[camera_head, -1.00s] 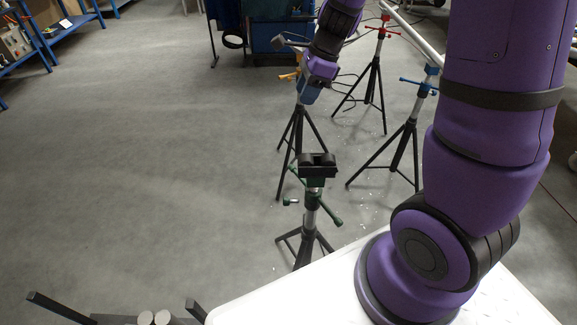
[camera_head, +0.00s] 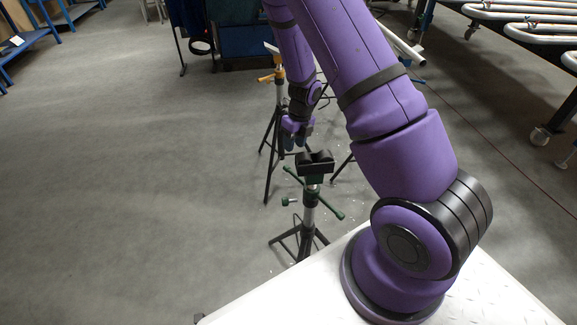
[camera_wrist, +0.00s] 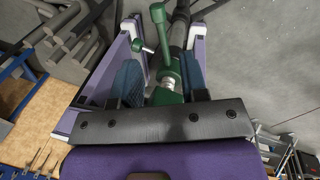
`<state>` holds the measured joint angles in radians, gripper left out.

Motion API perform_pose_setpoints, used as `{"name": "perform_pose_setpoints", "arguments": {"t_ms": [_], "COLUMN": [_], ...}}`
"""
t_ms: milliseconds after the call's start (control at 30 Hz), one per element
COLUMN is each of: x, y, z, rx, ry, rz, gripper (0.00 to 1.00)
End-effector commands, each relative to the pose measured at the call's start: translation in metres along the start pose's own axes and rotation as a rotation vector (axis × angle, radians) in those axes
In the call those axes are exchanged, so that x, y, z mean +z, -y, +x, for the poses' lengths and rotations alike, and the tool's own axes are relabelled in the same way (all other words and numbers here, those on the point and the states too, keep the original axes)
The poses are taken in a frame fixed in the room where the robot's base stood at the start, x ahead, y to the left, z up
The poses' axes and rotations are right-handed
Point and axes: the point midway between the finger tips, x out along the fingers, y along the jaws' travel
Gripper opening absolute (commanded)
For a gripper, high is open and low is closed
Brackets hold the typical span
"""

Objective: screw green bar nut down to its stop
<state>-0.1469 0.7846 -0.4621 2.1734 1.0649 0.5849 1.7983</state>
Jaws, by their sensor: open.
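The green bar nut (camera_head: 325,206) sits on the silver post of the nearest stand, its long bar slanting down to the right. The stand's black roller head (camera_head: 315,161) is above it. In the wrist view the green bar (camera_wrist: 161,35) runs upward from the silver thread (camera_wrist: 171,80), with a smaller green-tipped screw (camera_wrist: 143,46) beside it. My gripper (camera_head: 297,140) is open, just beyond and left of the roller head. In the wrist view its blue-padded fingers (camera_wrist: 162,72) lie on either side of the picture of the post. I cannot tell their depth from it.
A stand with yellow fittings (camera_head: 277,75) stands behind my gripper, partly hidden by the arm. My white top (camera_head: 480,310) is at the lower right. Open grey floor (camera_head: 130,180) lies to the left. Pipe racks (camera_head: 520,12) are at the back right.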

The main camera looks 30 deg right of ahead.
Motion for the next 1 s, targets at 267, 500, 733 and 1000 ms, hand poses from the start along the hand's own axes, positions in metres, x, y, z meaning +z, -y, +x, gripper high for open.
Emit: {"name": "perform_pose_setpoints", "arguments": {"t_ms": [267, 500, 733, 1000], "x": [-0.001, -0.001, 0.0, 0.0], "y": [0.0, 0.0, -0.001, -0.001], "z": [0.049, 0.082, 0.094, 0.095], "rx": [0.002, 0.002, 0.001, 0.001], "ry": [-0.004, -0.002, -0.001, -0.001], "rz": [0.0, -0.002, -0.004, -0.004], "gripper": [0.4, 0.4, 0.4, 0.36]}}
